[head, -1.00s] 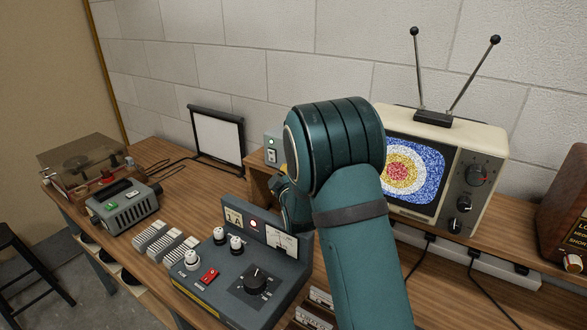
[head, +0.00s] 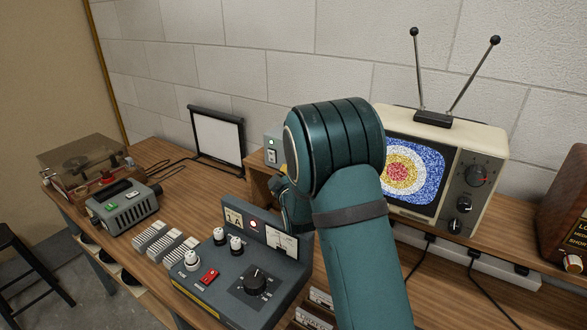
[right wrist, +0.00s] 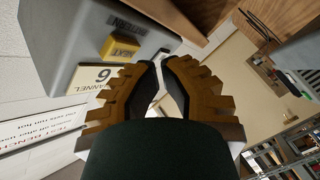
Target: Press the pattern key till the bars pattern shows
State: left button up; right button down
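The television (head: 470,150) on the right shows speckled concentric rings of blue, white, yellow and red on its screen (head: 413,172), not bars. A grey box (head: 272,146) stands behind my right arm and is partly hidden by it. In the right wrist view, the grey box (right wrist: 75,45) carries a yellow key (right wrist: 120,47) by a PATTERN label (right wrist: 127,27) and a plate reading CHANNEL 6 (right wrist: 96,79). My right gripper (right wrist: 160,64) has its fingertips together, empty, close beside the key in the picture. Contact cannot be told. My left gripper is out of view.
A control console (head: 240,285) with knobs, a red switch and a meter stands in front on the wooden bench. A record player (head: 80,165), a small grey unit (head: 125,205) and a white panel (head: 217,137) are to the left. A brown radio (head: 565,215) is at far right.

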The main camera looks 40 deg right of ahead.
jog(key=shift+d, duration=0.1)
jog(key=shift+w+d+b, duration=0.15)
jog(key=shift+d+b, duration=0.15)
jog(key=shift+w+d, duration=0.2)
jog(key=shift+d, duration=0.2)
dwell(1.1)
jog(key=shift+a+b, duration=0.1)
jog(key=shift+b, duration=0.2)
jog(key=shift+s+a, duration=0.35)
jog(key=shift+a, duration=0.35)
jog(key=a, duration=0.1)
jog(key=s+a, duration=0.1)
jog(key=a, duration=0.1)
jog(key=s+a, duration=0.1)
jog(key=shift+a, duration=0.3)
dwell(0.7)
